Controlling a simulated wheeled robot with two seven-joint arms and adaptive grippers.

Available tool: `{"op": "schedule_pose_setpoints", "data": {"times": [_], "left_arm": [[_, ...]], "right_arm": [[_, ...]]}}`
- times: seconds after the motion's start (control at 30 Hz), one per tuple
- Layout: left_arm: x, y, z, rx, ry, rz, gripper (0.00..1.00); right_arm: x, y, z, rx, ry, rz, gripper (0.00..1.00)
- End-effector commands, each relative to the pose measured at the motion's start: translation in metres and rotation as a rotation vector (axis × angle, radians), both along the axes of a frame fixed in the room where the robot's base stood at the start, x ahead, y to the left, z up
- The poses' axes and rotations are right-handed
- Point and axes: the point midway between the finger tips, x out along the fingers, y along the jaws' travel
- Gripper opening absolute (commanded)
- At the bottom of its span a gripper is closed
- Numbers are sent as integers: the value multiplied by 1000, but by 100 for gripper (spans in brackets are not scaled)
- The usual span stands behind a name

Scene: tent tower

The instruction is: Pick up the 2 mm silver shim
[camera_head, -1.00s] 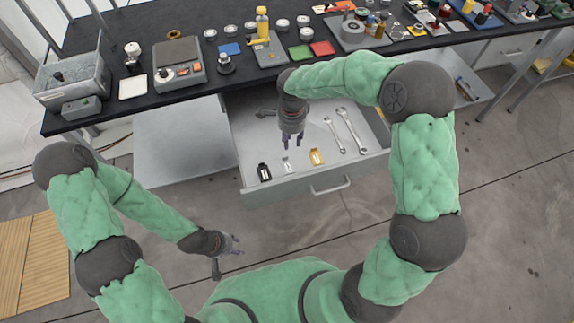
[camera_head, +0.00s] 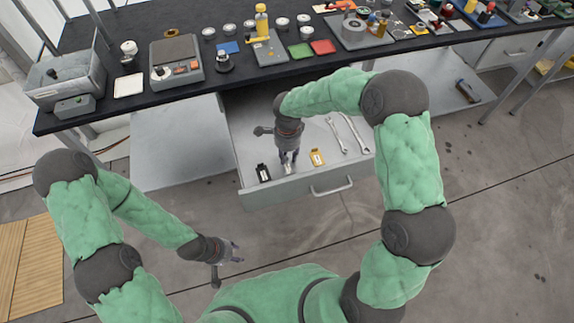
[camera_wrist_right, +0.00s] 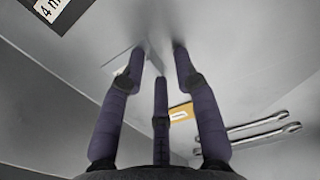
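In the right wrist view, the fingers of my right gripper (camera_wrist_right: 158,56) are apart, and part of the silver shim (camera_wrist_right: 120,60) with a pale label shows beside the left finger. I cannot tell whether the fingers touch it. My left gripper (camera_head: 238,252) is empty and open, low in front of the drawer.
The drawer (camera_head: 255,202) has a raised front wall with a handle (camera_head: 332,190). Two wrenches (camera_head: 348,132) lie at its right. In the wrist view, the black shim (camera_wrist_right: 60,10) reads "4 m". The dark bench (camera_head: 130,107) above holds a scale, bin and small parts.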

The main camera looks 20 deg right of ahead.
Motion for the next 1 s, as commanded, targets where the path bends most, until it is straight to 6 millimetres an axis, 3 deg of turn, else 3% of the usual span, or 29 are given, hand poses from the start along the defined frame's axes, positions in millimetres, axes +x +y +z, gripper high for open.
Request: {"op": "schedule_pose_setpoints", "data": {"times": [0.07, 0.17, 0.63, 0.77, 1.0], "left_arm": [[0, 0, 1, 0, 0, 0, 40], [0, 0, 1, 0, 0, 0, 40], [0, 0, 2, 0, 0, 0, 40], [0, 0, 10, 0, 0, 0, 40], [0, 0, 27, 0, 0, 0, 40]], "right_arm": [[0, 0, 1, 0, 0, 0, 29], [0, 0, 1, 0, 0, 0, 0], [0, 0, 5, 0, -1, 0, 0], [1, 0, 22, 0, -3, 0, 0], [0, 0, 68, 0, -2, 0, 0]]}}
